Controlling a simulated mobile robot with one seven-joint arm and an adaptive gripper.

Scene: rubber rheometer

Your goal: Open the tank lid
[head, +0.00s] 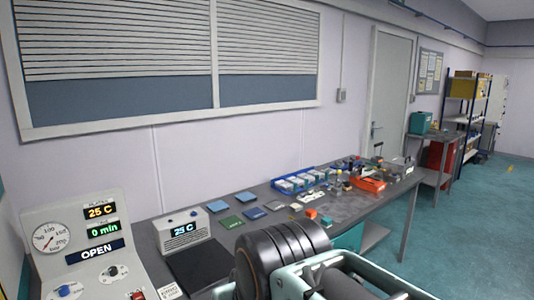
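No tank lid can be made out in the head view. A pale control panel (88,250) stands at the lower left, with a round dial gauge (50,237), a display of 25 C, a display of 0 min and a sign reading OPEN (95,251). Knobs sit below the sign, and the panel's lower part is cut off by the picture edge. My gripper cannot be made out in this view, so its state does not show.
A long grey bench (352,218) runs along the wall, with a small 25 C display box (182,232), flat coloured sheets, blue trays (300,183) and an orange box (369,184). A dark ribbed body (272,250) with a pale frame blocks the lower middle. Floor (480,220) is clear at right.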

